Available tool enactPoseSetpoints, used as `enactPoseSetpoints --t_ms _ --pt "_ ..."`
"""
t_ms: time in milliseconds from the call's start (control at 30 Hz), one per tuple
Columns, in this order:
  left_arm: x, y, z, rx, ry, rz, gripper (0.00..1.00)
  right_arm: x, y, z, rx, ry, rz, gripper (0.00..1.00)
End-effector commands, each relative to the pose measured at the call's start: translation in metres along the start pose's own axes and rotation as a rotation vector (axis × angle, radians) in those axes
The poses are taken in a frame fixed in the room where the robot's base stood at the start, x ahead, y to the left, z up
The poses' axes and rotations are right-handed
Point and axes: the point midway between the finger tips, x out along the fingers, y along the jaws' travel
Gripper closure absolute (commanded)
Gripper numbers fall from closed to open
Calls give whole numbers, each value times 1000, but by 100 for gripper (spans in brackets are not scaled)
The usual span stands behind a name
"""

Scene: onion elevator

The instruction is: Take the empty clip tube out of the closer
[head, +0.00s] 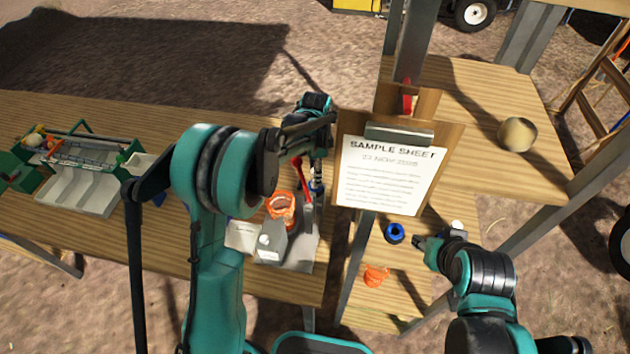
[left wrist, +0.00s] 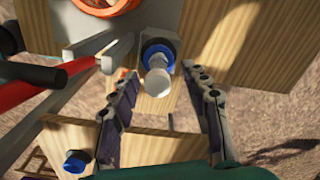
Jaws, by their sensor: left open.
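The closer (head: 300,250) is a grey metal tool with a red lever (head: 302,182) on the left table. In the left wrist view, a pale tube end in a blue collar (left wrist: 157,56) sits at the closer's grey bracket; it looks like the clip tube. I cannot tell whether it is empty. My left gripper (left wrist: 166,78) is open, with its fingers on either side of the pale end and gaps visible. In the head view this gripper (head: 317,150) is above the closer's far end. My right gripper (head: 420,243) is over the right table, its jaws unclear.
An orange ring (head: 281,209) is at the closer. A clipboard sheet (head: 390,172) stands upright close to its right. A blue ring (head: 394,233) and an orange piece (head: 375,275) lie on the right shelf. A grey tray (head: 80,190) is far left.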

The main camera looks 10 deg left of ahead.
Motion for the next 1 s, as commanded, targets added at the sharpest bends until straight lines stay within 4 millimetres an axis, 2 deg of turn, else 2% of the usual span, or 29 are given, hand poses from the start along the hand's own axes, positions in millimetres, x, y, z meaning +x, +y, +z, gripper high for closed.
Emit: enactPoseSetpoints --t_ms 33,100,200,433,467,633,1000 --pt "11 2 0 0 0 0 54 4 0 3 0 0 0 60" --pt "20 2 0 0 0 0 54 5 0 4 0 0 0 60" --pt "28 2 0 0 0 0 54 6 0 4 0 0 0 60" --pt "30 2 0 0 0 0 54 6 0 4 0 0 0 60" --pt "30 2 0 0 0 0 56 6 0 4 0 0 0 60" --pt "30 2 0 0 0 0 100 6 0 4 0 0 0 60" --pt "25 2 0 0 0 0 100 5 0 4 0 0 0 60"
